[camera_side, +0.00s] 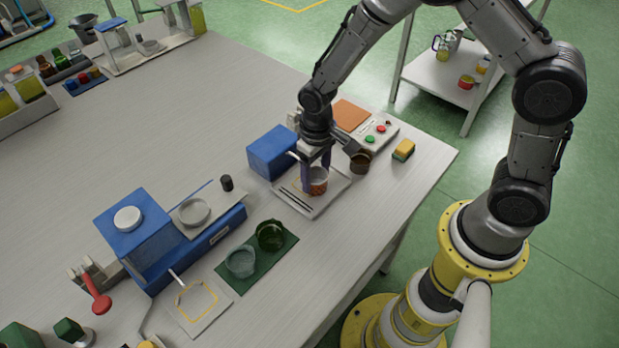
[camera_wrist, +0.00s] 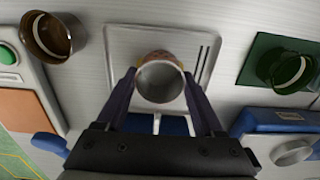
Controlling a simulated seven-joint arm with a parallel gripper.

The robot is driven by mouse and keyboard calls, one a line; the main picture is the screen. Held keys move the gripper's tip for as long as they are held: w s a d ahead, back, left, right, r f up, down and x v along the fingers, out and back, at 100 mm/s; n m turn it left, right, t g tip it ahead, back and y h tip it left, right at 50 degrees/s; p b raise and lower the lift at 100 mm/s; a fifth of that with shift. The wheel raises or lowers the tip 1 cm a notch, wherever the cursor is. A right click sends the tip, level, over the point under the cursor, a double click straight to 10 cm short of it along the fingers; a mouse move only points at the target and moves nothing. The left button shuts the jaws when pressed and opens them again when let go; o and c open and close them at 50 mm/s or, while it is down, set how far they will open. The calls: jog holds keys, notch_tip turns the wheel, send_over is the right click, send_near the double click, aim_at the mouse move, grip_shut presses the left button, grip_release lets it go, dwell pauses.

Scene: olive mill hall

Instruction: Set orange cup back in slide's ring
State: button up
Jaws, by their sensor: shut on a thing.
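My gripper (camera_side: 317,174) is shut on a small cup with an orange patterned wall (camera_side: 318,187). The cup stands upright between the fingers, over a pale slide plate (camera_side: 325,205) in front of a blue box (camera_side: 268,154). In the wrist view the cup (camera_wrist: 160,82) is between the two fingers (camera_wrist: 160,88), its grey inside open to the camera. The plate (camera_wrist: 200,45) lies below it, with dark slots at one side. A ring under the cup is hidden, and I cannot tell whether the cup touches the plate.
A brown cup (camera_side: 360,162) stands close to the right of my gripper. Beyond it are a button panel (camera_side: 385,128) and a yellow sponge (camera_side: 403,150). Clear and green glass cups (camera_side: 270,235) sit on a green mat to the left. A blue machine (camera_side: 130,225) stands further left.

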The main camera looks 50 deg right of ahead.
jog(key=shift+s, duration=0.7)
notch_tip(320, 180, up, 6)
jog(key=shift+r, duration=0.25)
